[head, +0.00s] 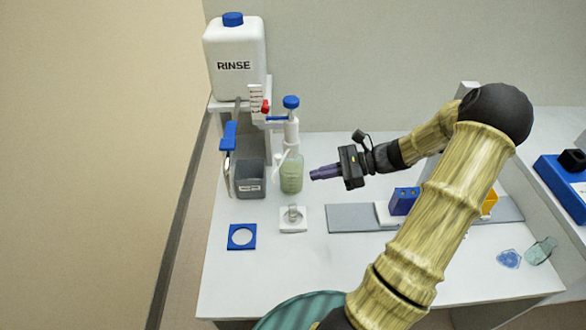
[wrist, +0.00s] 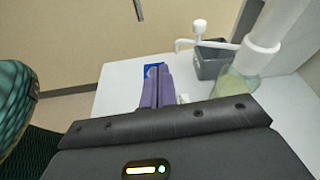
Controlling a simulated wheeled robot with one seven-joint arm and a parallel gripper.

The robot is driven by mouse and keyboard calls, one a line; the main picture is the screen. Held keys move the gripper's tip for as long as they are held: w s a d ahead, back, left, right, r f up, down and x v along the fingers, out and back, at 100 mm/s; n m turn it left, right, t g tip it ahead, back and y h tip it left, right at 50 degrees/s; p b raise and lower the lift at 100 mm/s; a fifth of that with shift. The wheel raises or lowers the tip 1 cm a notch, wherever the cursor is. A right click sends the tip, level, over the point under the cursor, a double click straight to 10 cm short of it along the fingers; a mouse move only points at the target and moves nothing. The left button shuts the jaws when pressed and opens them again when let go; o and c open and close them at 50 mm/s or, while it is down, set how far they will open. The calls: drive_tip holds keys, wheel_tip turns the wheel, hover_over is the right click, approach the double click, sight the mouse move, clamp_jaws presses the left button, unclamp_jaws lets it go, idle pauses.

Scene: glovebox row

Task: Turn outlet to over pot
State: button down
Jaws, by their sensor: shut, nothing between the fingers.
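A bottle-top dispenser with a blue cap sits on a clear bottle (head: 291,178) of pale green liquid. Its white outlet (head: 281,157) slants down and left in the head view, its tip near the right side of the grey bin. The outlet also shows in the wrist view (wrist: 185,44). A small glass pot (head: 292,212) stands on a white square pad (head: 293,226) in front of the bottle. The outlet does not point over it. My gripper (head: 312,174), with purple fingers, is shut and empty, right of the bottle and apart from it.
A grey bin (head: 250,180) stands left of the bottle, below a white RINSE tank (head: 235,60) with a blue-handled tap. A blue square frame (head: 242,237) lies in front. A grey strip (head: 352,218) with a blue block (head: 403,201) lies right. The front left of the bench is clear.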

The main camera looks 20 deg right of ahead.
drive_tip(key=d+m+t+y+b, duration=0.1)
drive_tip(key=d+m+t, duration=0.2)
drive_tip(key=d, duration=0.4)
drive_tip(key=shift+r+t, duration=0.15)
drive_tip(key=shift+t, duration=0.55)
drive_tip(key=shift+w, duration=0.15)
drive_tip(key=p+x, duration=0.1)
drive_tip(key=x, duration=1.2)
drive_tip(key=shift+w+a, duration=0.2)
drive_tip(key=shift+a, duration=0.15)
drive_tip(key=shift+w+d+m+p, duration=0.2)
drive_tip(key=shift+m+p, duration=0.1)
drive_tip(key=shift+m, duration=0.1)
